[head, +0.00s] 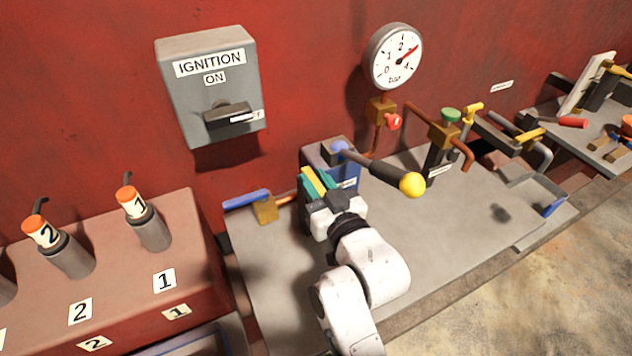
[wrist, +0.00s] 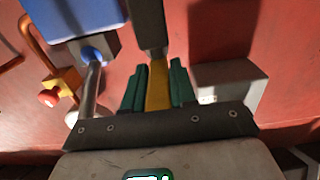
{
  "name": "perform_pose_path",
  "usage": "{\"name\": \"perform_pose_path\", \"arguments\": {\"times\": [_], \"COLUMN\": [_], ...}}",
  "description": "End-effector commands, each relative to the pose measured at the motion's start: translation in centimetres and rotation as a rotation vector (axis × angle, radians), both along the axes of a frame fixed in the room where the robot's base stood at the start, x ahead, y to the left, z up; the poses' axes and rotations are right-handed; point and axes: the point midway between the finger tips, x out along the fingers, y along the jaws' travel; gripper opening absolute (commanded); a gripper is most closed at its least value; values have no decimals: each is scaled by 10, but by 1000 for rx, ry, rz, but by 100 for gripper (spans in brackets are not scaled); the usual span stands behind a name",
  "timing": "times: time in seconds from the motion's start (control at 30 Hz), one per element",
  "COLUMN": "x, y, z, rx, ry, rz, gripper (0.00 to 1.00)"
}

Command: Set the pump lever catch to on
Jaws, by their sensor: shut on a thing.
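The pump is a blue block (head: 347,174) on the grey bench, partly hidden by my gripper. Its lever (head: 376,168) is a rod with a black grip and yellow knob, slanting down to the right. My gripper (head: 313,181), with teal fingers, is at the pump's left side. It is shut on a yellow strip, which seems to be the lever catch (wrist: 158,90), in the wrist view. The strip's upper end meets a dark bar (wrist: 149,22). The blue pump body (wrist: 80,14) and lever rod (wrist: 89,92) show left of the fingers. The catch's on and off marks are not readable.
A blue-handled valve (head: 247,200) stands left of my gripper. The pressure gauge (head: 394,57) and a red-knobbed valve (head: 392,122) are behind the pump. A green-knobbed valve (head: 446,130) stands to the right. The bench front (head: 450,225) is clear.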

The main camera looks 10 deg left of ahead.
Motion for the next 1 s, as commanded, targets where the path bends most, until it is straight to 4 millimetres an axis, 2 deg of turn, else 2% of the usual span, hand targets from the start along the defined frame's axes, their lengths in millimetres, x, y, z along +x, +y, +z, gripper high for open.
{"name": "perform_pose_path", "arguments": {"times": [0.53, 1.0], "x": [2, 6], "y": [-3, -5], "z": [-3, -7], "rx": [2, 3], "ry": [5, 2], "rz": [16, 201], "gripper": [0, 0]}}
